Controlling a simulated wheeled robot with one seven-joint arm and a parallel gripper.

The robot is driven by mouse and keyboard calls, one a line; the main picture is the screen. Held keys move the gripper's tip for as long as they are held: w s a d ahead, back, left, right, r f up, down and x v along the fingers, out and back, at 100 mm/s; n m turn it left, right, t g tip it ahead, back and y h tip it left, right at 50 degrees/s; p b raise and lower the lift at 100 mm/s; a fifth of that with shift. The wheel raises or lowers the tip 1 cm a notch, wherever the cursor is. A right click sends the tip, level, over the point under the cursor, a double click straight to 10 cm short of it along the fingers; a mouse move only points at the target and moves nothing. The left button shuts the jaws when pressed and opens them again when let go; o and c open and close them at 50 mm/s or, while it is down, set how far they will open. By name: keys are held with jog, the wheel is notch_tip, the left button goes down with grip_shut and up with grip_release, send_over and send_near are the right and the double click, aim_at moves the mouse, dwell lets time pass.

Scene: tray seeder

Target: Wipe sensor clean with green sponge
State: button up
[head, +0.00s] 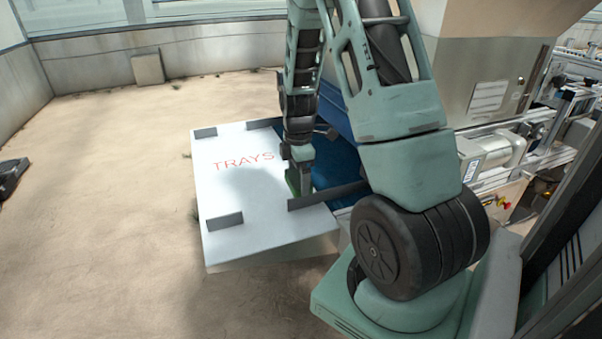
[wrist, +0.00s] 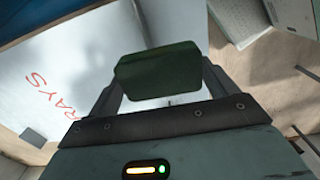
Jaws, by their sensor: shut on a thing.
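My gripper (head: 300,180) points down over the right part of the white table marked TRAYS (head: 228,200). It is shut on the green sponge (wrist: 157,70), which fills the space between the fingers in the wrist view. In the head view only a small part of the sponge (head: 292,181) shows beside the fingers. I cannot tell whether the sponge touches the table top. I cannot make out the sensor in either view.
Dark raised strips, such as one at the front left (head: 225,221), stand at the table's corners. A blue surface (head: 337,165) lies just right of the table. Machinery (head: 490,150) stands farther right. The floor (head: 110,200) to the left is mostly clear.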

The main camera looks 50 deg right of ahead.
jog(key=shift+w+a+f, duration=0.25)
jog(key=shift+w+a, duration=0.1)
jog(key=shift+a, duration=0.2)
jog(key=shift+a+m, duration=0.3)
jog(key=w+a+f+m, duration=0.1)
jog(key=a+f+m, duration=0.1)
jog(key=a, duration=0.4)
jog(key=w+a+f+m, duration=0.2)
jog(key=a+m, duration=0.3)
jog(key=a, duration=0.2)
jog(key=w+a+f+m, duration=0.1)
jog(key=a+f+m, duration=0.1)
jog(key=a, duration=0.5)
jog(key=shift+w+m, duration=0.15)
jog(key=shift+m, duration=0.65)
